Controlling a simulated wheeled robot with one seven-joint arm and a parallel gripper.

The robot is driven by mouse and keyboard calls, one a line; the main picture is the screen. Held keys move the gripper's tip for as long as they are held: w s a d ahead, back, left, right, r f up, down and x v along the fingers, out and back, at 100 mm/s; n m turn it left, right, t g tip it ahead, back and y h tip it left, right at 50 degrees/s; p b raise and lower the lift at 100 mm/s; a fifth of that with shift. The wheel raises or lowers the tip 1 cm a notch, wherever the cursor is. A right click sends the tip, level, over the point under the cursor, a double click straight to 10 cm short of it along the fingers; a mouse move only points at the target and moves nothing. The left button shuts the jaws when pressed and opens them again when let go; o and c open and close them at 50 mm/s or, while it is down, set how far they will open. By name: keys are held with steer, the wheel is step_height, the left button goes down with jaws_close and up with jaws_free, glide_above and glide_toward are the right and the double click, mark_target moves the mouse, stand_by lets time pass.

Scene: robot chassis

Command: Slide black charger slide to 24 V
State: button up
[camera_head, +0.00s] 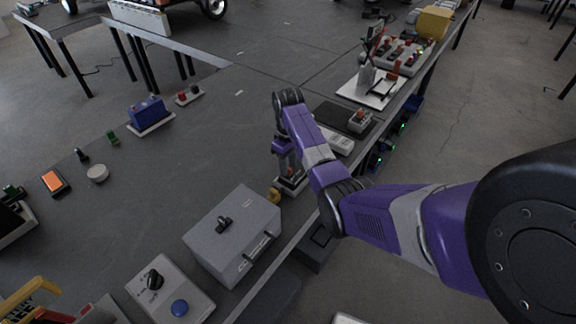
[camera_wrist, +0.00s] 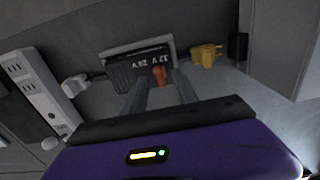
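The black charger (camera_wrist: 125,75) lies on a light base in the wrist view, with small 12 V and 24 V markings along its face. Its orange-red slide knob (camera_wrist: 160,76) stands up near the right end of the face. My gripper (camera_wrist: 161,77) points at the charger, with its two grey fingers on either side of the knob. The fingers look apart, with a narrow gap beside the knob; contact is not clear. In the head view my gripper (camera_head: 289,168) reaches down over the charger (camera_head: 291,187), which is mostly hidden by the arm.
A yellow plug (camera_wrist: 206,55) sits right of the charger in the wrist view, and a white plug (camera_wrist: 75,84) left of it. A white power strip (camera_wrist: 38,88) lies further left. In the head view a grey box (camera_head: 232,233) stands close in front of the charger.

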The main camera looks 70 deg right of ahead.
steer(key=shift+f, duration=0.65)
jaws_close()
stand_by(1.0)
